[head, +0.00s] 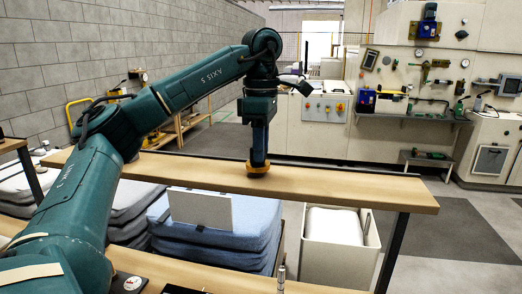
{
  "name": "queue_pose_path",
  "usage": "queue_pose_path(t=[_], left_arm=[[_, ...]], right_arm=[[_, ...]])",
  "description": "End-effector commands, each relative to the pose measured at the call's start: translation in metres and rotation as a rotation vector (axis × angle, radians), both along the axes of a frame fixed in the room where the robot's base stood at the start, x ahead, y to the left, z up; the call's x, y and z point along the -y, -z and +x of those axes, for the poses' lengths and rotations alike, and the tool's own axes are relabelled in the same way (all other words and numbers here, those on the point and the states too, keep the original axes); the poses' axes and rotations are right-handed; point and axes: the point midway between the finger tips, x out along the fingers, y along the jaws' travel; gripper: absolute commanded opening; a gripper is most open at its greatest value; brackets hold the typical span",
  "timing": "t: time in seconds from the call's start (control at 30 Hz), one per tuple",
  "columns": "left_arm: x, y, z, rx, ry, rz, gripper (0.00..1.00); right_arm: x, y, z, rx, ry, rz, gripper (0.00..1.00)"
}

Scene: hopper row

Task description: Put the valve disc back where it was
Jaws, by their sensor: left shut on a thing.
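My left gripper (259,158) points straight down over the long wooden shelf board (340,188) in the middle of the head view. It is shut on a small orange-yellow piece (258,170), which looks like the valve disc. The piece is at the board's top surface; I cannot tell whether it rests on it or is just above. The fingers hide part of it. My right gripper is not in view.
Below the board are stacked blue pads (215,235), grey pads (130,212) and a white bin (340,250). A nearer wooden surface (215,272) carries a small gauge (132,283) and an upright metal piece (281,279). The board right of my gripper is clear.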

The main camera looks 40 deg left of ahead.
Motion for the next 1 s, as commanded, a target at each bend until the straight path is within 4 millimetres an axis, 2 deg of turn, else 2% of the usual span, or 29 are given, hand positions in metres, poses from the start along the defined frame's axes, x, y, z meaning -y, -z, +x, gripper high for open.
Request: queue_pose_path(t=[0.13,0.57,0.6,0.83,1.0], left_arm=[[0.000,0.011,0.000,0.000,-0.001,-0.001,0.01],[-0.001,0.016,0.000,0.002,-0.002,0.000,0.01],[-0.001,0.015,0.000,0.002,-0.002,0.000,0.30],[0.000,0.015,0.000,0.002,-0.002,0.001,0.49],[0.000,0.015,0.000,0.002,-0.002,0.001,0.49]], right_arm=[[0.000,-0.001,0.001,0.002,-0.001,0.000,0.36],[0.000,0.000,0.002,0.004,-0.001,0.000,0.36],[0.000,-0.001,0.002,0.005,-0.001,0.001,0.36],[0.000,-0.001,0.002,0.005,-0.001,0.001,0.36],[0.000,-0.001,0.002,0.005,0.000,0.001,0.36]])
